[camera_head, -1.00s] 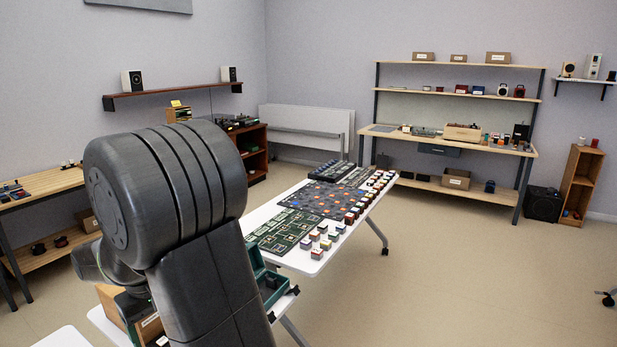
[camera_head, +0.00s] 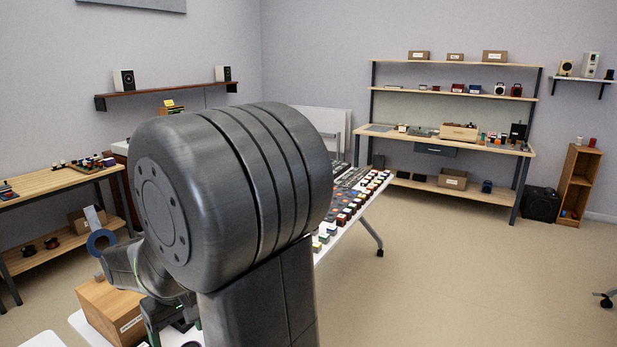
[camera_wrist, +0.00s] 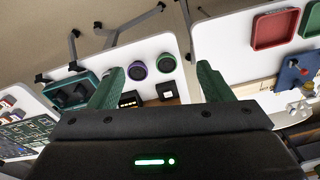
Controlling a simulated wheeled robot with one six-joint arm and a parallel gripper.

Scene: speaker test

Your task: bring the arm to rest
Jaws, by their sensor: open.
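My gripper (camera_wrist: 160,68) shows in the wrist view as two green fingers spread wide apart, open, with nothing held between them. Beyond the fingers, a white table top carries a purple-ringed round part (camera_wrist: 137,70), a green-ringed round part (camera_wrist: 166,63) and small dark blocks. I cannot tell the gripper's height above them. In the head view my large dark arm joint fills the middle left, and the lower arm bends down to the left behind it. The gripper end is low at the lower left, mostly hidden, near a wooden box (camera_head: 112,308).
In the wrist view, a teal case (camera_wrist: 72,92) lies left; a red tray (camera_wrist: 275,30) and a blue part (camera_wrist: 297,72) lie on another white table at right. In the head view, my arm hides much of the block-covered table (camera_head: 336,238).

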